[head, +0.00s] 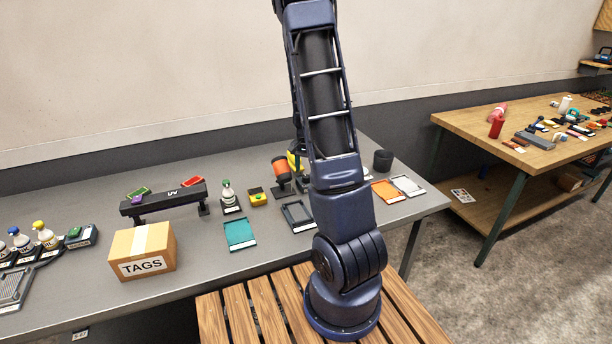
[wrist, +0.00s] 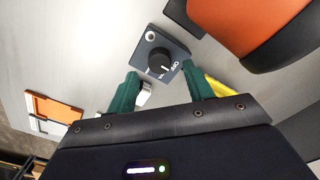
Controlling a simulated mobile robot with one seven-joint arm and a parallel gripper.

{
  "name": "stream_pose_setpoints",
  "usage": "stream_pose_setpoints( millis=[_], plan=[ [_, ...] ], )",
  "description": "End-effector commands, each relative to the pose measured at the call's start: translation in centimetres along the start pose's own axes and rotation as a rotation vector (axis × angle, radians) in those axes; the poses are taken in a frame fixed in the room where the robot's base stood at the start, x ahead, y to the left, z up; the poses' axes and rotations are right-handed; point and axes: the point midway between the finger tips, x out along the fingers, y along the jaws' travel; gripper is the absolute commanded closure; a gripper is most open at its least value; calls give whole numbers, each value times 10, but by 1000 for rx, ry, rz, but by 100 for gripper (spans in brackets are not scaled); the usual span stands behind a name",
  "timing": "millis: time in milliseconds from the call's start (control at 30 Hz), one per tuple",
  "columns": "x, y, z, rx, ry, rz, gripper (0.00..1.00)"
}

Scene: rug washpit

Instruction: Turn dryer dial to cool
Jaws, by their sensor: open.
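In the wrist view a black round dial (wrist: 160,58) sits on a small dark grey control box (wrist: 150,40). The box has a round light-coloured button or lamp at its upper left corner, and white lettering that seems to read OFF beside the dial. A white pointer mark shows on the dial, on its side toward my gripper. My gripper (wrist: 163,84) is open, its two green fingers apart on the near side of the box, with nothing between the tips. An orange and black drum-shaped body (wrist: 255,20), seemingly the dryer, stands right of the box. In the head view my arm hides the dial.
In the head view the orange and black body (head: 281,169) stands on the grey table (head: 190,255). A TAGS box (head: 142,252) stands left.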

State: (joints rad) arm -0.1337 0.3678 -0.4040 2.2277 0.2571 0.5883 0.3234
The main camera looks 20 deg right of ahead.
Motion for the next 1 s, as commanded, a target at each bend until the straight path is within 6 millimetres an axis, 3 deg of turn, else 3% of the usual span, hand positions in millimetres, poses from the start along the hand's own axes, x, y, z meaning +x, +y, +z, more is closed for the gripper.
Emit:
stream_pose_setpoints(
  millis=[100, 300, 667, 900, 1000],
  plan=[
    [17, 1, 0, 1, -1, 1, 48],
    [32, 0, 0, 1, 0, 0, 48],
    [36, 0, 0, 0, 0, 0, 48],
    [36, 0, 0, 0, 0, 0, 93],
    [36, 0, 0, 1, 0, 0, 93]
  ],
)
